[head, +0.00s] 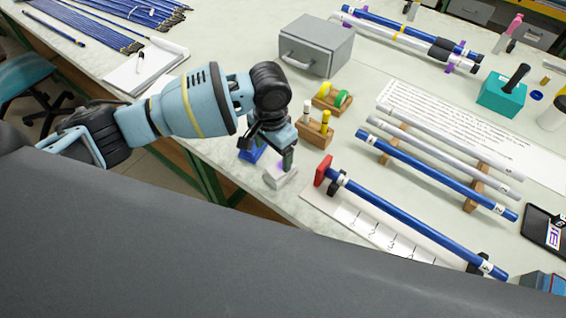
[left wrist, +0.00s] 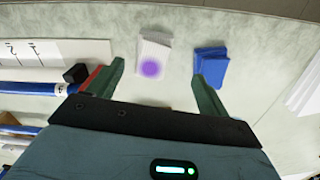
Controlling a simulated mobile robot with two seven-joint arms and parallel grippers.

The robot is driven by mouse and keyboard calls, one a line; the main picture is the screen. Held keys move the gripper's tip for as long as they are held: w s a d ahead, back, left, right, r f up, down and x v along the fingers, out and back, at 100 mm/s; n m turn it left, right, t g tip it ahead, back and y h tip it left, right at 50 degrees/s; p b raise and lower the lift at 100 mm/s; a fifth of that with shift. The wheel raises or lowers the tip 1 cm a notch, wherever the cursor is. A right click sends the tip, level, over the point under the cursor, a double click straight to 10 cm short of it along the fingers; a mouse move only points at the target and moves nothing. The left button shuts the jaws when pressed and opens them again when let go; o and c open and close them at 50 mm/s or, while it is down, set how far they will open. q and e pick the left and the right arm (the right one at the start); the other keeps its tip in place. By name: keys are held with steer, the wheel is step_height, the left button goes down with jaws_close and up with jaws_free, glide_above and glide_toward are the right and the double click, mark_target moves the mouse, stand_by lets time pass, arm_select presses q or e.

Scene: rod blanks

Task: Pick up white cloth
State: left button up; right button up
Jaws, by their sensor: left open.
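The white cloth (head: 280,178) is a small folded block on the bench near its front edge, left of the red-ended ruler board. In the left wrist view the white cloth (left wrist: 155,50) lies ahead between my finger lines, with a round purple spot on it. My left gripper (head: 268,154) is open and empty, pointing down just above and beside the cloth; its fingers also show in the left wrist view (left wrist: 158,62). A folded blue cloth (head: 251,153) lies close by, partly hidden by the gripper; it sits before the other finger in the wrist view (left wrist: 211,66). My right gripper is not in view.
A ruler board (head: 372,222) with a blue rod (head: 420,226) lies right of the white cloth. Small wooden blocks (head: 315,131) and a grey box (head: 316,46) stand behind. A rod rack (head: 474,190) is farther right. The bench's front edge is close.

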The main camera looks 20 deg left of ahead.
mark_target(276, 171)
arm_select(q)
steer(key=shift+s+f, duration=0.35)
steer(key=shift+f, duration=0.7)
steer(key=shift+w+f, duration=0.15)
steer(key=shift+f, duration=0.15)
steer(key=shift+d+f+b, duration=0.15)
steer(key=shift+d+f, duration=0.1)
steer(key=shift+f, duration=1.05)
steer(key=shift+d+f+b, duration=0.15)
steer(key=shift+d+f, duration=0.05)
steer(key=shift+f, duration=1.05)
steer(key=c, duration=1.1)
